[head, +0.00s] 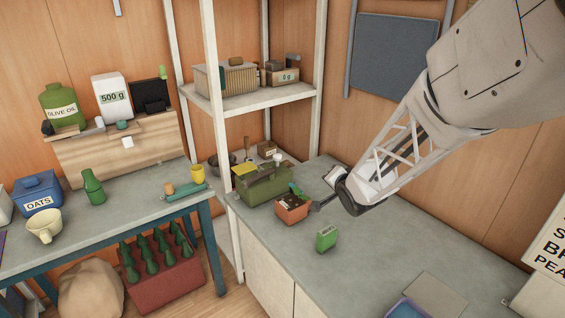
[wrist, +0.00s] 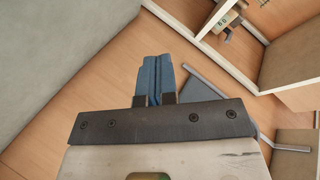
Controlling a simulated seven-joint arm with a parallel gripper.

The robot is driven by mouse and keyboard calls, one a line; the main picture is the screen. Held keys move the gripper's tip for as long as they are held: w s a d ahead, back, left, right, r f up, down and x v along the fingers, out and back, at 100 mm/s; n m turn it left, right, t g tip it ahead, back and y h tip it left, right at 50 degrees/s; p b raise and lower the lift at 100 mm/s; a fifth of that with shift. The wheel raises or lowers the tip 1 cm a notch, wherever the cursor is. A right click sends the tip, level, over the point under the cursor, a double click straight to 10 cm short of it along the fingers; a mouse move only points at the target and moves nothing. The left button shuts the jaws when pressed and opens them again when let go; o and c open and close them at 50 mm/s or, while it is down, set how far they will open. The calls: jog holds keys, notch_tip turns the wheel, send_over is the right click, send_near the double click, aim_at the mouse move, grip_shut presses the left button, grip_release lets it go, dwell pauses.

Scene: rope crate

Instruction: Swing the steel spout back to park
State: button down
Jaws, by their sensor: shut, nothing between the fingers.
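I cannot pick out the steel spout for certain in either view. In the wrist view, a thin grey metal bar (wrist: 292,148) shows at the right edge, beside a dark grey panel; I cannot tell if it is part of the spout.
A white shelf post (head: 217,130) rises behind. A dark panel (head: 395,55) hangs on the wall. The counter's middle is mostly clear.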

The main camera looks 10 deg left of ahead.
aim_at(256, 181)
jog(key=w+a+f+m+g+y, duration=0.1)
jog(key=w+a+f+y, duration=0.2)
jog(key=a+f+y, duration=0.6)
jog(key=a+f, duration=0.4)
jog(key=a, duration=0.1)
jog(key=shift+w+a+m, duration=0.15)
jog(key=shift+w+m, duration=0.05)
jog(key=shift+m, duration=0.2)
jog(key=shift+a, duration=0.1)
jog(key=x, duration=1.3)
jog(key=shift+w+a+r, duration=0.15)
jog(key=shift+w+a, duration=0.15)
